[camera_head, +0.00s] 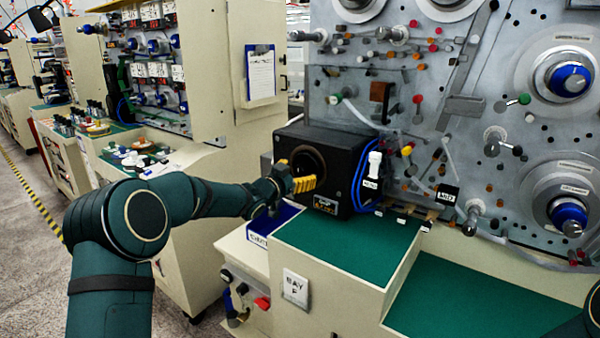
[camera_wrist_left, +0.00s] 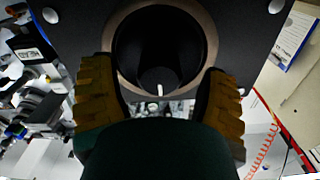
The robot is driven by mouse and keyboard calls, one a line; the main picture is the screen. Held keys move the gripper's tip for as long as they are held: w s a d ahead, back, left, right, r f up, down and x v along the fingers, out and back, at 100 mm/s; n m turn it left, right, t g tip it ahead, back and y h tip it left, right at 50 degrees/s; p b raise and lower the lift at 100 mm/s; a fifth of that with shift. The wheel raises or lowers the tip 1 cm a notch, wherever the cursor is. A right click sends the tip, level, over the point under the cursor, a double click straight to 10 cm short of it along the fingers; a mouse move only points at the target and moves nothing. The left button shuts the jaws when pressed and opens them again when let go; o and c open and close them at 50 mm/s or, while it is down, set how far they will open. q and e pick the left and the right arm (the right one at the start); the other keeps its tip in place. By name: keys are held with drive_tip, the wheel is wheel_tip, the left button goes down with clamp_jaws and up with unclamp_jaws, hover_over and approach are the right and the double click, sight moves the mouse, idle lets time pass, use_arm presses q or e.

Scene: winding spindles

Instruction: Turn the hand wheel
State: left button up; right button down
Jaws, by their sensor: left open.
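The hand wheel (camera_head: 309,157) appears to be the dark round part in a brownish ring on the face of a black box (camera_head: 358,150). In the left wrist view the dark wheel (camera_wrist_left: 158,48) lies straight ahead, with a short white mark low on it. My left gripper (camera_head: 302,180) is open, its yellow ridged fingers just in front of the box face. In the left wrist view its fingers (camera_wrist_left: 160,92) stand apart on either side of the wheel's lower part, and nothing is held. Whether they touch the ring I cannot tell. My right gripper is out of view.
The box stands on a green-topped bench (camera_head: 345,245), with blue cables (camera_head: 364,178) at its right side. A grey panel (camera_head: 470,60) with spindles and pegs rises behind. A blue tray (camera_head: 272,222) lies below my gripper. The green top in front is clear.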

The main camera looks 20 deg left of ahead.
use_arm(q)
drive_tip(key=shift+w+d, duration=0.2)
drive_tip(key=shift+w, duration=0.3)
drive_tip(key=c, duration=1.2)
